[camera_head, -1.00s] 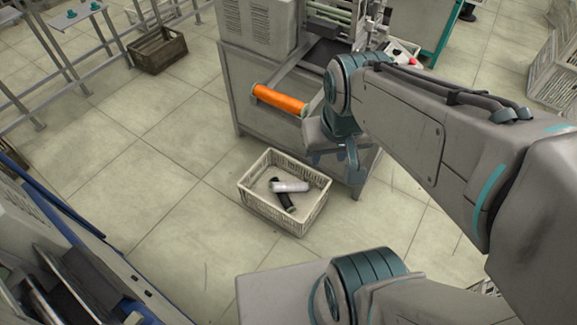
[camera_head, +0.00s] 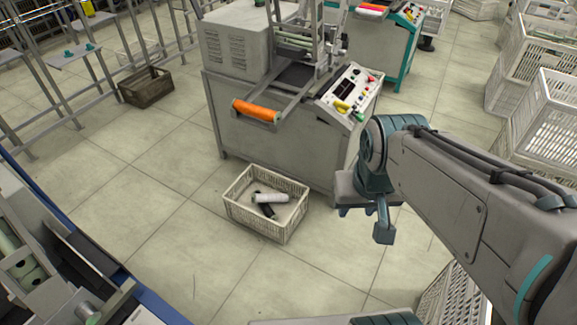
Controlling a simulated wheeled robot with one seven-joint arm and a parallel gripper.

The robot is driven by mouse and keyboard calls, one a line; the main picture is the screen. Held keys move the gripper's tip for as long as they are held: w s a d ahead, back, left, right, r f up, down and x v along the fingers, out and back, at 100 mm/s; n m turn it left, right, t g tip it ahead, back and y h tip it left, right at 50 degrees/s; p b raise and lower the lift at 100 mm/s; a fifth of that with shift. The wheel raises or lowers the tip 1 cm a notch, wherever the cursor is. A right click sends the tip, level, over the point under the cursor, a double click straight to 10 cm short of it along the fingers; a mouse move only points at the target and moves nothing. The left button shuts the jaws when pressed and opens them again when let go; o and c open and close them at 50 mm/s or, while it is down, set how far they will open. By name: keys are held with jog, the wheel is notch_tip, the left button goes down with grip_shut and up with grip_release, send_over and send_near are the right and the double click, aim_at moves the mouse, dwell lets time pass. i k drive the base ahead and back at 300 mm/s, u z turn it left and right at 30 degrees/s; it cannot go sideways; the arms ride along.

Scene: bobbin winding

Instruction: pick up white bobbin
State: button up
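The white bobbin (camera_head: 270,197) lies in a cream slatted crate (camera_head: 236,217) on the floor. It rests across a black bobbin (camera_head: 266,212), which is partly hidden beneath it. My gripper (camera_head: 364,222) hangs from the wrist to the right of the crate, above the floor and apart from it. It points downward and looks empty, with its fingers spread apart.
A grey winding machine (camera_head: 270,145) stands behind the crate, with an orange bobbin (camera_head: 256,111) at its front and a control panel (camera_head: 349,95) on its right. A brown crate (camera_head: 146,88) sits at the back left. White crates (camera_head: 545,120) stack at the right. Floor left of the crate is clear.

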aim_at(256, 197)
jog(key=z, duration=0.1)
jog(key=i, duration=1.55)
jog(key=u, duration=1.3)
